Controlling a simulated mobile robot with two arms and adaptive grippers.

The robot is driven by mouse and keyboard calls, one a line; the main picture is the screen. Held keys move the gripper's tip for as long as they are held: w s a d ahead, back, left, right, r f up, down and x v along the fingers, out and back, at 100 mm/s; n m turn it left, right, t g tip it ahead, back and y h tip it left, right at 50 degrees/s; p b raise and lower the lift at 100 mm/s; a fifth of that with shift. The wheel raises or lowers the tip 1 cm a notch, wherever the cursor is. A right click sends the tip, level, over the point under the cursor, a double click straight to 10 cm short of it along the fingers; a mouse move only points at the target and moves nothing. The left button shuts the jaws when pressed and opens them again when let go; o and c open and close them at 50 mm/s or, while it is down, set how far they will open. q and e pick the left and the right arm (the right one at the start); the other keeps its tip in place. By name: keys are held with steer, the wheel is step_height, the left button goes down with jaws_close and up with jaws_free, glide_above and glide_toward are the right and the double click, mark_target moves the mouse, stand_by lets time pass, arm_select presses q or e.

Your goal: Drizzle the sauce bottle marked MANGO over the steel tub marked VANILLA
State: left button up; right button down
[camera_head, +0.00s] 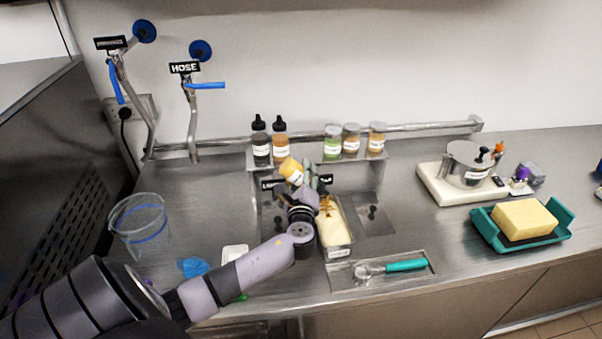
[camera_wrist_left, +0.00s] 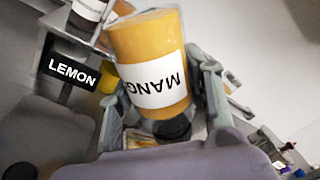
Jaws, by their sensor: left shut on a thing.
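The MANGO sauce bottle (camera_wrist_left: 150,65) is yellow-orange with a white label, which reads upside down in the left wrist view. In the head view the bottle (camera_head: 291,170) is tilted above the steel wells. My left gripper (camera_head: 309,180) is shut on it; the fingers show on both sides of the bottle in the wrist view. A steel tub (camera_head: 336,252) of pale yellow ice cream sits just right of and below the gripper, with brown-orange marks at its far end. Its label is too small to read, so I cannot confirm VANILLA. My right gripper is not in view.
A black LEMON sign (camera_wrist_left: 72,72) stands behind the wells. Two dark-capped bottles (camera_head: 270,145) and several jars (camera_head: 352,140) stand on the back shelf.

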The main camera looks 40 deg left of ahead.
arm_select(q)
steer(key=shift+v, duration=0.95)
steer(key=shift+w+d, duration=0.1)
steer(key=shift+d, duration=0.2)
steer(key=shift+w+d+p+v, duration=0.15)
steer(key=shift+p+v, duration=0.2)
steer(key=shift+v, duration=0.6)
steer(key=shift+w+d+p+v, duration=0.15)
steer(key=shift+p+v, duration=0.2)
steer(key=shift+v, duration=0.65)
steer(key=shift+s+d, duration=0.15)
steer(key=shift+w+d+p+v, duration=0.15)
steer(key=shift+v, duration=0.8)
steer(key=shift+w+d+p+v, duration=0.1)
steer(key=shift+d+p+v, duration=0.05)
steer(key=shift+v, duration=0.8)
